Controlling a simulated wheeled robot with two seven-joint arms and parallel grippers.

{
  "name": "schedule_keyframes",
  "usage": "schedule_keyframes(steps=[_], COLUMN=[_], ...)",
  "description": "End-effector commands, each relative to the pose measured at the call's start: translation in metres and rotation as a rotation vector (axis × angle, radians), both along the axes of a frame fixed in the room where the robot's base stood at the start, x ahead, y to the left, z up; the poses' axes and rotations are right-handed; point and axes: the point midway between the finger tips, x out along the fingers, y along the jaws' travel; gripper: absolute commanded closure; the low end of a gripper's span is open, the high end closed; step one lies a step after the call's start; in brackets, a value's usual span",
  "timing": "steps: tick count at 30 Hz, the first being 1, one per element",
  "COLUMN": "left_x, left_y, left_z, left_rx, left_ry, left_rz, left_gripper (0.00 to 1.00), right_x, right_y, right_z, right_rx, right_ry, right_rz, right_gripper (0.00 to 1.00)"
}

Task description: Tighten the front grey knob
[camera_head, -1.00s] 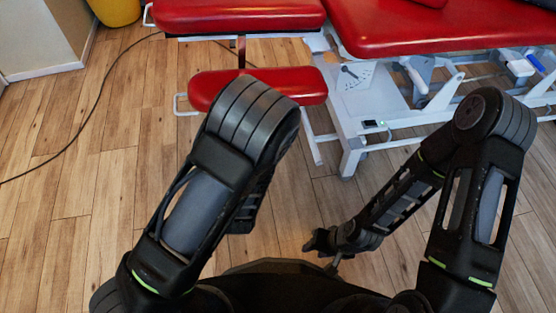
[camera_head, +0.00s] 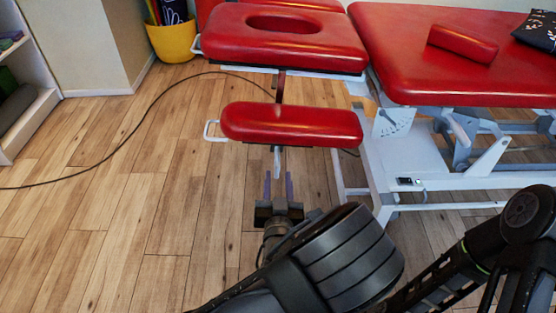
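The red treatment table (camera_head: 450,50) stands at the back right, with a red headrest section with an oval hole and a small red cushion (camera_head: 295,123) in front. A short grey upright piece (camera_head: 277,158) shows below that cushion; I cannot tell whether it is the front grey knob. A small dark lever-like part sits on the white side plate (camera_head: 393,121). My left gripper (camera_head: 278,186) points away from me with its two fingers apart, close to the lower end of the grey piece. Contact cannot be made out. My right gripper is out of view.
The white table frame (camera_head: 440,182) stands right of my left gripper. A black cable (camera_head: 130,128) crosses the wooden floor. A yellow bin (camera_head: 172,42) stands at the back.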

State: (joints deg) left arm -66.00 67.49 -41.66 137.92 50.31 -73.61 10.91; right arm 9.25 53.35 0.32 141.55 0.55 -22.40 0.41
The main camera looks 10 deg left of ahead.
Motion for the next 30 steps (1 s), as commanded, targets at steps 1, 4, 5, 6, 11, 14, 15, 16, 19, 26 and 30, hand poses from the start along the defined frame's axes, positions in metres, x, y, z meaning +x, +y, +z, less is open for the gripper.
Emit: schedule_keyframes(steps=[1,4,5,6,11,14,15,16,19,26,30], left_x=[0.002,0.011,0.014,0.019,0.044,0.058,0.063,0.066,0.073,0.074,0.074], left_y=[0.001,0.003,0.004,0.005,0.011,0.015,0.016,0.017,0.018,0.019,0.019], left_z=[-0.001,-0.001,-0.002,-0.002,-0.003,-0.003,-0.002,-0.002,-0.001,-0.001,0.000], left_rx=[-0.001,-0.001,-0.001,-0.001,-0.001,0.000,-0.001,0.000,0.000,0.001,0.001], left_ry=[0.000,-0.001,-0.001,-0.001,-0.001,-0.001,0.000,0.000,0.000,0.001,0.001], left_rz=[0.001,0.002,0.001,0.002,0.001,0.001,0.001,0.002,0.000,0.000,0.000], left_gripper=[0.65,0.65,0.65,0.65,0.65,0.65,0.65,0.65,0.65,0.65,0.71], right_x=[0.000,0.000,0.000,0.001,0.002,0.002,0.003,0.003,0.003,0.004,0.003], right_y=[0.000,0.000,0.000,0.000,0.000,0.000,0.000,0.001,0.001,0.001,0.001], right_z=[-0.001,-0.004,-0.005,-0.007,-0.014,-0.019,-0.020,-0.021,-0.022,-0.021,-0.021], right_rx=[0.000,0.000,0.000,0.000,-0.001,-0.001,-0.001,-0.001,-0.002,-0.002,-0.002], right_ry=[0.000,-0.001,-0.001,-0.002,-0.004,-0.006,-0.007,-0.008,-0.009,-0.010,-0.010], right_rz=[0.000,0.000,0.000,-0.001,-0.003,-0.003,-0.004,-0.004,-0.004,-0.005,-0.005], right_gripper=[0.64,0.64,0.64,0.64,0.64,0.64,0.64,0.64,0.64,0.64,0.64])
